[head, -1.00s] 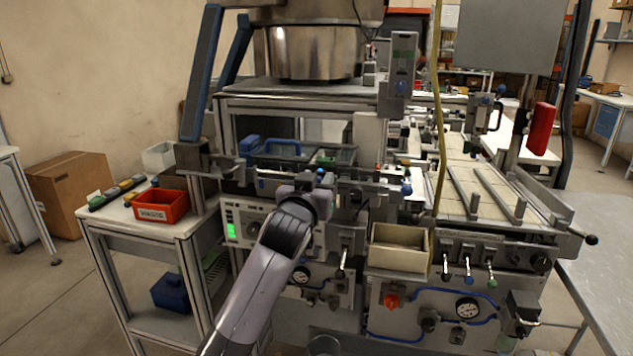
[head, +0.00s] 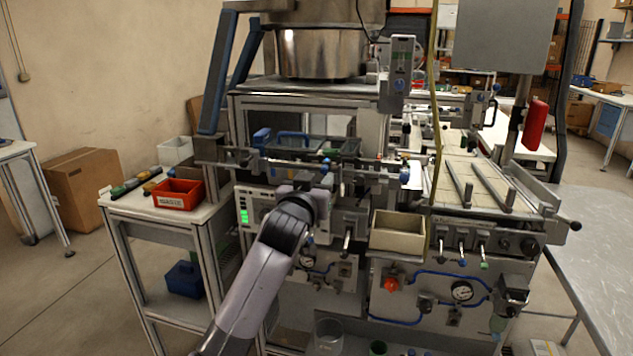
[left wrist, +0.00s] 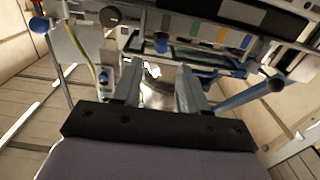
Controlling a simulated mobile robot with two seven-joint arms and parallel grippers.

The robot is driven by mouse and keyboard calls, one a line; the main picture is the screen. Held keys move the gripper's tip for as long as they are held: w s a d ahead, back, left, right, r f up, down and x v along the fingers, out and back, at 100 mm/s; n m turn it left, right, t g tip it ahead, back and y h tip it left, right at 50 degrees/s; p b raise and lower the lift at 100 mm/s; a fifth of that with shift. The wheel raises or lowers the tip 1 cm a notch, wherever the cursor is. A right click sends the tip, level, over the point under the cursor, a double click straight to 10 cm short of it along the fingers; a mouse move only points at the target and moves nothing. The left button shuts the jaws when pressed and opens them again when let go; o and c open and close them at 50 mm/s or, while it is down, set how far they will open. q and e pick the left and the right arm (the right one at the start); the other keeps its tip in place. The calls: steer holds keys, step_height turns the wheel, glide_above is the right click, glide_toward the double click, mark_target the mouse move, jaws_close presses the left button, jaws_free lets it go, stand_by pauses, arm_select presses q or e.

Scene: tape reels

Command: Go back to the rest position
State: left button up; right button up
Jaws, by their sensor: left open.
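My left arm comes up from the bottom of the head view, and my left gripper (head: 322,182) is at the front of the machine. Its jaws are mostly hidden there behind my own wrist. In the left wrist view the two fingers of my left gripper (left wrist: 160,88) stand apart, with nothing held between them. The machine (head: 350,220) stands in front of me, with a metal bowl (head: 324,54) on top. The bowl also shows between the fingers in the left wrist view (left wrist: 158,94). My right gripper is not in view.
A side table with a red bin (head: 179,195) stands left of the machine. A beige open box (head: 398,232) is on the machine's front. A blue box (head: 185,279) sits on the lower shelf. A grey table (head: 600,240) is at right. Floor at lower left is clear.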

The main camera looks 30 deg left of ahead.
arm_select(q)
steer(key=shift+f, duration=0.1)
stand_by(0.5)
steer(key=s+d+f+m+g+h, duration=0.25)
steer(key=s+f, duration=0.35)
steer(key=f, duration=0.6)
steer(key=s+d+f+m+g+h, duration=0.1)
steer(key=s+d+f, duration=0.2)
steer(key=s+f, duration=0.65)
steer(key=s+d+f+g+h, duration=0.1)
steer(key=s+d+f+g, duration=0.1)
steer(key=s+f, duration=0.5)
steer(key=s+d+f+m+g+h, duration=0.1)
steer(key=s+d+f, duration=0.2)
steer(key=s+f, duration=0.5)
steer(key=s, duration=0.4)
steer(key=shift+d+g+h, duration=0.2)
steer(key=shift+g+h, duration=0.15)
